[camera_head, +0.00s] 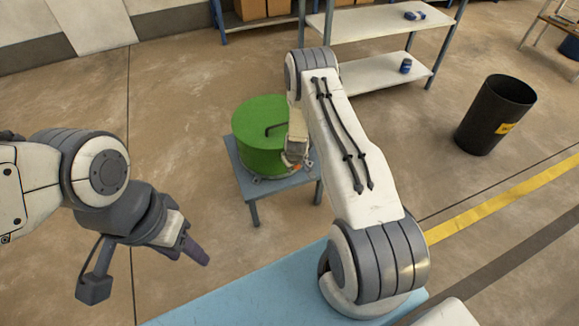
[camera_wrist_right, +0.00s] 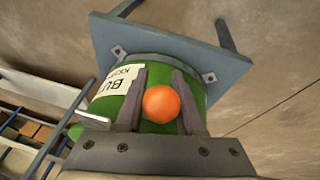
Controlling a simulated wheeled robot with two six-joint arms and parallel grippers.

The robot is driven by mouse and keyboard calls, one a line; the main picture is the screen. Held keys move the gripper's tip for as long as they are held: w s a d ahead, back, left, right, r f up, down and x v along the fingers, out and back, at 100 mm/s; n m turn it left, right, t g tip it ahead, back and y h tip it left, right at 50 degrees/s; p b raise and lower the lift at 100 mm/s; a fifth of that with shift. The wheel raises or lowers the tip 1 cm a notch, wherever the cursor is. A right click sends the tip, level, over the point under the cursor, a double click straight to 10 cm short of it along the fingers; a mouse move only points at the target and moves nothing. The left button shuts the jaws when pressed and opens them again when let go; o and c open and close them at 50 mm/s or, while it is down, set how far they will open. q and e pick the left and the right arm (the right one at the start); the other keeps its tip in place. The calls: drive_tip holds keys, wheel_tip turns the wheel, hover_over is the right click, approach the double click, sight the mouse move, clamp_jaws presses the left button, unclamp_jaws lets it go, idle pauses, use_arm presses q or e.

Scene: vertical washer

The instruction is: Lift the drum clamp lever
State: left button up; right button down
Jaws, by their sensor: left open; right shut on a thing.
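The green drum (camera_head: 262,112) stands on a small blue table (camera_head: 268,189), with a dark handle on its lid. My right gripper (camera_head: 291,166) is low at the drum's right side, partly hidden by its own arm. In the right wrist view, an orange ball knob (camera_wrist_right: 161,104) sits between the two fingers, in front of the drum (camera_wrist_right: 165,74). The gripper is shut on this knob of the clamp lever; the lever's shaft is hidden. My left gripper (camera_head: 195,250) is open and empty, left of the blue surface and away from the drum.
A light blue surface (camera_head: 235,298) lies in front. A black bin (camera_head: 490,118) stands at right. A shelf rack (camera_head: 375,78) with small blue items is behind the drum. Bare floor lies left of the small table.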

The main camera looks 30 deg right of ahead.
drive_tip(key=shift+s, duration=0.1)
drive_tip(key=c, duration=0.5)
unclamp_jaws()
drive_tip(key=shift+c, duration=0.2)
drive_tip(key=shift+r, duration=0.1)
drive_tip(key=p+v, duration=0.2)
drive_tip(key=v, duration=0.8)
drive_tip(key=shift+r, duration=0.1)
drive_tip(key=shift+a, duration=0.1)
